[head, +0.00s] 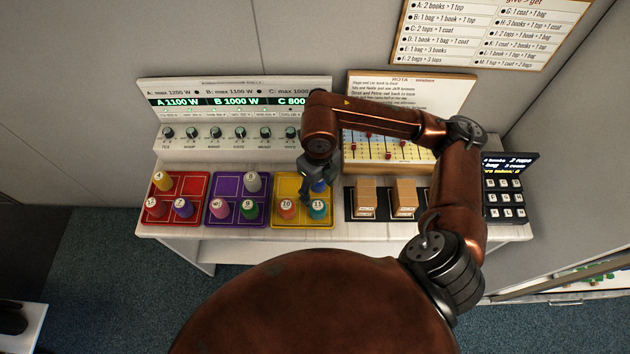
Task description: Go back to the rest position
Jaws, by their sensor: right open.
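My right arm reaches in from the right across the table. Its gripper (306,194) points down over the yellow tray (290,180), close to the numbered pieces there. It is open; whether it touches any piece is hard to tell. In the yellow tray stand an orange piece (287,208) marked 10 and a teal piece (317,209). The gripper and arm hide part of the tray. My left gripper is not in view.
Red (193,183) and purple (225,186) trays with numbered pieces stand at left. A console (232,148) is behind them. Cardboard boxes (404,197), a rota board (440,92) and a keypad (505,199) are at right. The table's front edge (200,235) is clear.

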